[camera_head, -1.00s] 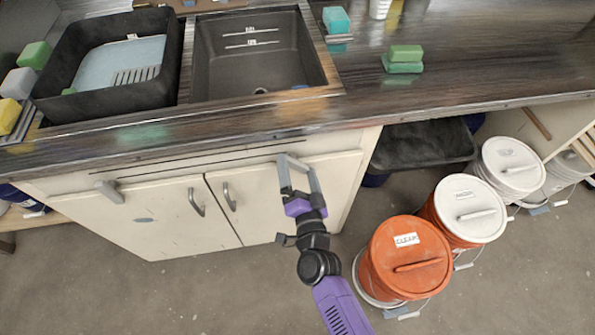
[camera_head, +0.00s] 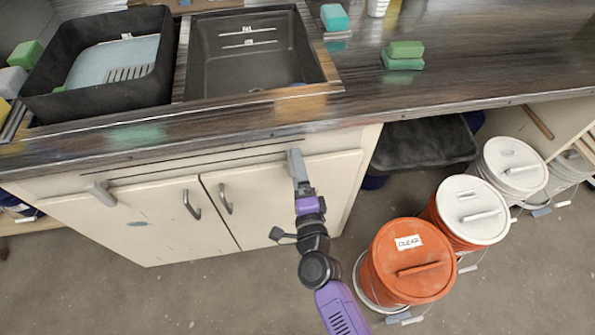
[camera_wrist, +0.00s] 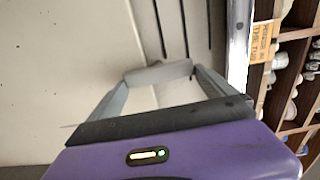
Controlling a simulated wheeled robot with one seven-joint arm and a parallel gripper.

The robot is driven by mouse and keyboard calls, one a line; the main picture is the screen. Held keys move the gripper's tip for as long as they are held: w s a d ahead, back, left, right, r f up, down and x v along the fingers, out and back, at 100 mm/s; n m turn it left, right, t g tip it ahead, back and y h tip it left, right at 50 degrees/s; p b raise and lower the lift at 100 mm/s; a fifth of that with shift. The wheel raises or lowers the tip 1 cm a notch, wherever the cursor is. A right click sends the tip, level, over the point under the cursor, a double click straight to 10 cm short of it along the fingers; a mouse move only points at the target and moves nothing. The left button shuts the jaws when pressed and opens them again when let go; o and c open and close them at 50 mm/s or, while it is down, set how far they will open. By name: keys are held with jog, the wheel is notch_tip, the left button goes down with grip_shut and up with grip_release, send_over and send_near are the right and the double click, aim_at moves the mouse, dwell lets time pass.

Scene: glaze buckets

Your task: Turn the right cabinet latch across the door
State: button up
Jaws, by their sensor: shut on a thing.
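The right cabinet latch (camera_wrist: 158,75) is a pale grey bar high on the right cabinet door (camera_head: 262,205), just under the counter edge. In the wrist view my gripper (camera_wrist: 160,73) is shut on it, with one finger at each end of the bar. In the head view the latch (camera_head: 293,158) looks close to upright, running down over the door, and my gripper (camera_head: 298,166) is seen edge-on, partly hiding it.
The counter (camera_head: 420,85) overhangs the cabinet, with a sink (camera_head: 255,65) above. Lidded buckets, the nearest orange (camera_head: 410,262), stand on the floor to the right of my arm. Two door handles (camera_head: 225,198) stick out left of my gripper. The floor at front left is clear.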

dwell(0.5)
jog(key=o, duration=1)
jog(key=v, duration=0.8)
jog(key=shift+w, duration=0.1)
